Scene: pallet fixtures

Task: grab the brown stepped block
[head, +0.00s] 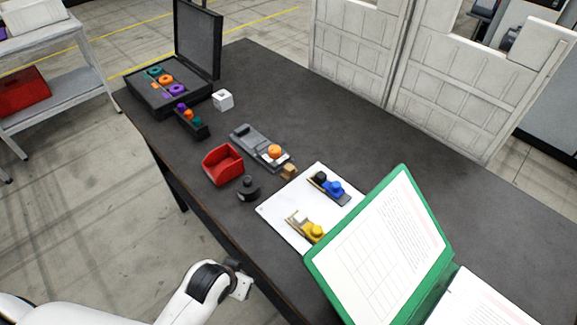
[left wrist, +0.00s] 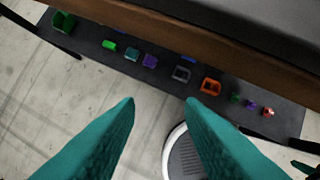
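The small brown stepped block (head: 289,172) lies on the dark table (head: 420,205). It sits between the grey fixture with an orange knob (head: 262,147) and the white sheet (head: 283,213). My left arm comes in at the bottom of the head view and ends beside the table's near edge, well short of the block; its fingertips do not show there. In the left wrist view the two teal fingers of my left gripper (left wrist: 161,101) are apart with only floor between them. The block is not seen in that view. My right gripper is out of view.
A red bin (head: 223,165) and a black knobbed piece (head: 248,188) stand left of the block. Blue (head: 330,187) and yellow (head: 305,227) fixtures lie on the sheet. A green folder (head: 380,250) rises at the right. The table's edge (left wrist: 200,45) overhangs my left gripper's view.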

